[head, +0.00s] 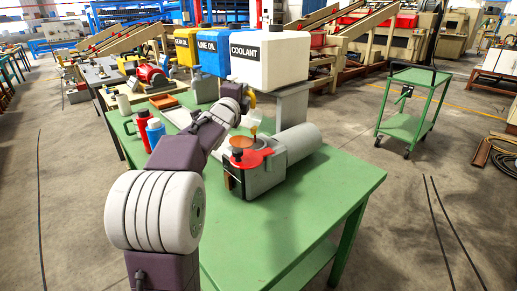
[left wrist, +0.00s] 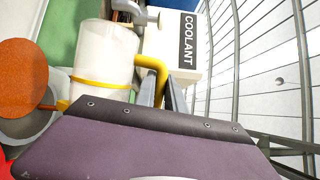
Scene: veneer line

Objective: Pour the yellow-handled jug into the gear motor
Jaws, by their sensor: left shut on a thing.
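The gear motor (head: 265,172) is a grey box with a cylinder to its right, a red part and a copper-brown face, on the green table. My left gripper (head: 247,98) is shut on the yellow handle (left wrist: 157,72) of the jug, above the motor. The jug (left wrist: 103,55) is pale and translucent with a yellow band; in the head view it is small and partly hidden. My right gripper is out of view.
The white COOLANT tank (head: 270,60), blue LINE OIL tank (head: 211,52) and yellow GEAR OIL tank (head: 185,48) stand behind. The front of the green table (head: 300,225) is clear.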

